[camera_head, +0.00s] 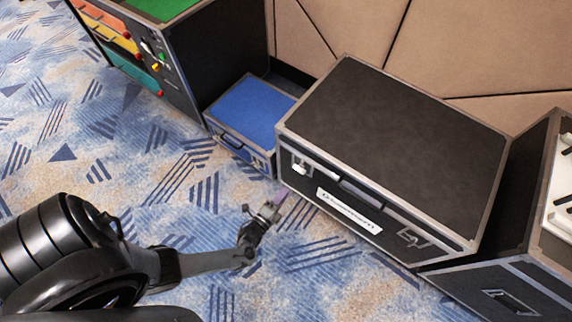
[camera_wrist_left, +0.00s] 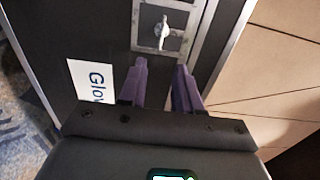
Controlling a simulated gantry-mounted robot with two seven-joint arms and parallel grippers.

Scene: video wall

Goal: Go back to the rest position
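My left arm comes in from the lower left in the head view. Its gripper (camera_head: 277,198) is over the carpet, by the left front corner of a large black case (camera_head: 400,115). In the left wrist view its two purple fingers (camera_wrist_left: 161,72) stand apart with nothing between them. They point toward a metal latch (camera_wrist_left: 161,32) on the front of a black case. I cannot tell whether they touch the case. My right gripper is not in view.
A blue case (camera_head: 255,108) stands left of the black case, beside a cabinet with coloured drawers (camera_head: 120,40). Another dark case (camera_head: 500,290) is at the lower right. A beige panelled wall (camera_head: 450,45) is behind. Patterned carpet (camera_head: 60,130) is open at left.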

